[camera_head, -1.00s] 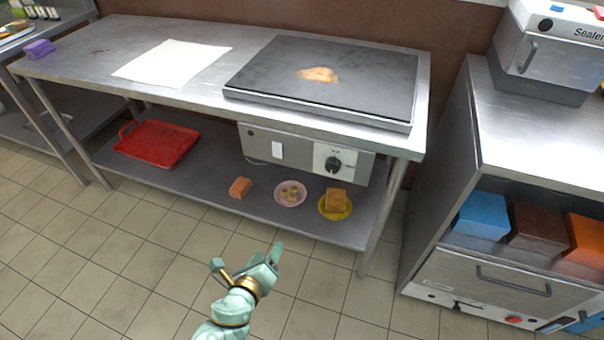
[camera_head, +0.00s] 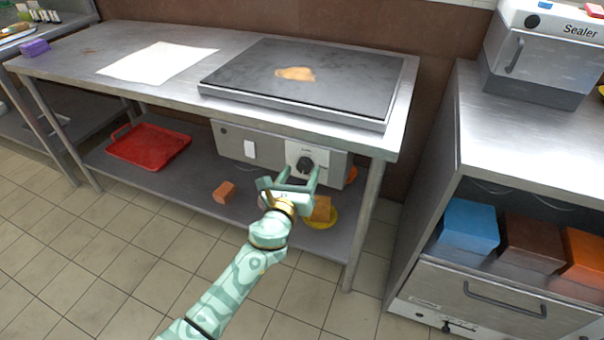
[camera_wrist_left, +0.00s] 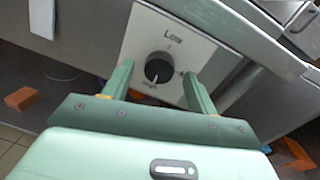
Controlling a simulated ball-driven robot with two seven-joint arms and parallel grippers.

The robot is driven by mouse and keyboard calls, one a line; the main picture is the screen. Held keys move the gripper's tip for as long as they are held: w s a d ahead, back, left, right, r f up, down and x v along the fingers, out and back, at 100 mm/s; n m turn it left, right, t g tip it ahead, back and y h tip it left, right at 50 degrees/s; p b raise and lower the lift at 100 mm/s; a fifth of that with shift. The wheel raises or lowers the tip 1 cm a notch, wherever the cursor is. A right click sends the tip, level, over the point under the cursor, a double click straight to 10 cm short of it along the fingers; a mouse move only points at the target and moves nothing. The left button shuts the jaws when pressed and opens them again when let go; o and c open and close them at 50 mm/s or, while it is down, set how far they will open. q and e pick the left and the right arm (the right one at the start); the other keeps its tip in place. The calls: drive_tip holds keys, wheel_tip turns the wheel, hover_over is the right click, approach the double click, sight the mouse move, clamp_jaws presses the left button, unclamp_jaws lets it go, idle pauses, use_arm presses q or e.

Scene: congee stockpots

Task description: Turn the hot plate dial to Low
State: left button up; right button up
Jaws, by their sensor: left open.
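The hot plate (camera_head: 310,75) is a dark slab on the steel table, with a grey control box (camera_head: 235,140) under the tabletop. The black round dial (camera_head: 305,164) sits on the box's white panel. In the left wrist view the dial (camera_wrist_left: 159,68) has "Low" printed above it and another label below. A light mark on its face appears to point down towards the lower label. My left gripper (camera_head: 300,178) is open in front of the dial. In the wrist view its fingers stand on either side of the dial; contact cannot be told. My right gripper is out of view.
The lower shelf holds a red tray (camera_head: 150,146), an orange-brown block (camera_head: 224,192) and a yellow plate (camera_head: 333,217) partly behind my gripper. A cabinet with a sealer (camera_head: 545,50) stands at the right. The tiled floor in front is clear.

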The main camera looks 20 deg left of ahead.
use_arm(q)
drive_tip(key=shift+w, duration=0.6)
drive_tip(key=c, duration=1)
